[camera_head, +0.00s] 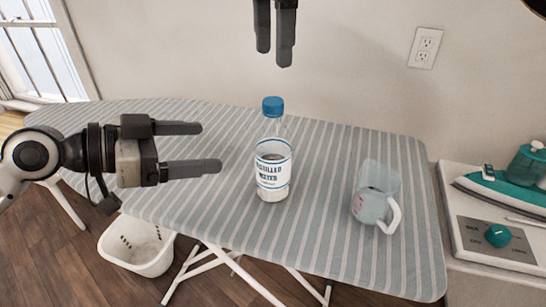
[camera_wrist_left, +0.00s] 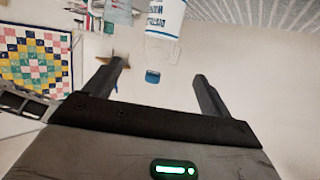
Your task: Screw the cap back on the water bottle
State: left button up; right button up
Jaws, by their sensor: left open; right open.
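The clear water bottle (camera_head: 273,172) with a white and blue label stands upright on the striped ironing board. Its blue cap (camera_head: 273,106) sits on top of the neck; I cannot tell whether it is threaded tight. My left gripper (camera_head: 210,147) is open and empty, to the left of the bottle and pointing toward it. In the left wrist view the bottle (camera_wrist_left: 165,18) appears upside down, with the cap (camera_wrist_left: 152,76) in line between the open fingers, beyond them. My right gripper (camera_head: 274,57) hangs above the cap, pointing down, open and empty, apart from the cap.
A clear measuring cup (camera_head: 374,206) with a white handle stands on the ironing board (camera_head: 330,155) right of the bottle. A teal iron (camera_head: 512,190) lies on a cabinet at the far right. A white basket (camera_head: 137,250) is on the floor. The board's left part is clear.

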aim_at(282, 143)
jog(key=shift+s, duration=0.15)
pick_arm(q)
jog(key=x, duration=1.6)
grip_shut()
pick_arm(e)
jog(key=n, duration=1.2)
jog(key=shift+n, duration=0.3)
jog(key=n, duration=1.4)
jog(key=shift+f, duration=0.15)
